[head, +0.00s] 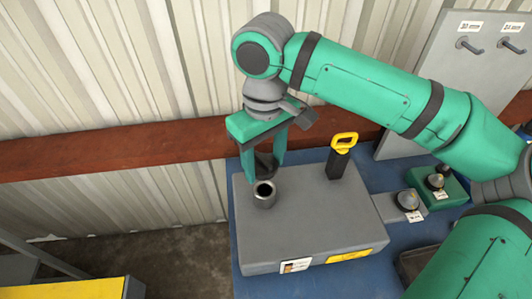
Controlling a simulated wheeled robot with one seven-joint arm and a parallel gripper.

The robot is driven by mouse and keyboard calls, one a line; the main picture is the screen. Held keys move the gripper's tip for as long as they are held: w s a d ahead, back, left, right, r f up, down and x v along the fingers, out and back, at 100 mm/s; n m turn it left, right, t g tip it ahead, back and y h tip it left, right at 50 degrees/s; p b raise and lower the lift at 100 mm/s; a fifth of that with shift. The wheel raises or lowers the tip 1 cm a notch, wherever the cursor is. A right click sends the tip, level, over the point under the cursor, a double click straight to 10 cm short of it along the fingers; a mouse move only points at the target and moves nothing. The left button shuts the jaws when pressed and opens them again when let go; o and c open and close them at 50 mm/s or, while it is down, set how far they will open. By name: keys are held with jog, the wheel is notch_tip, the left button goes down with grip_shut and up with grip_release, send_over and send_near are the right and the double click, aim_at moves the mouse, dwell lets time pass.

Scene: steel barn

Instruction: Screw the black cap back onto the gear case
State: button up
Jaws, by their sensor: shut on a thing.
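The gear case (310,235) is a grey box with a white label and a yellow label on its front edge. A short metal neck (263,198) with a dark round opening stands up near its left side.
A black post with a yellow loop handle (344,142) stands on the case's back right. A grey panel with hooks (455,75) stands behind. A reddish beam (110,152) crosses the wall.

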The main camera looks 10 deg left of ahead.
jog(key=shift+f, duration=1.85)
jog(key=shift+s+d, duration=0.2)
jog(key=shift+d, duration=0.1)
jog(key=shift+a, duration=0.1)
jog(key=shift+f, duration=1.75)
dwell(0.5)
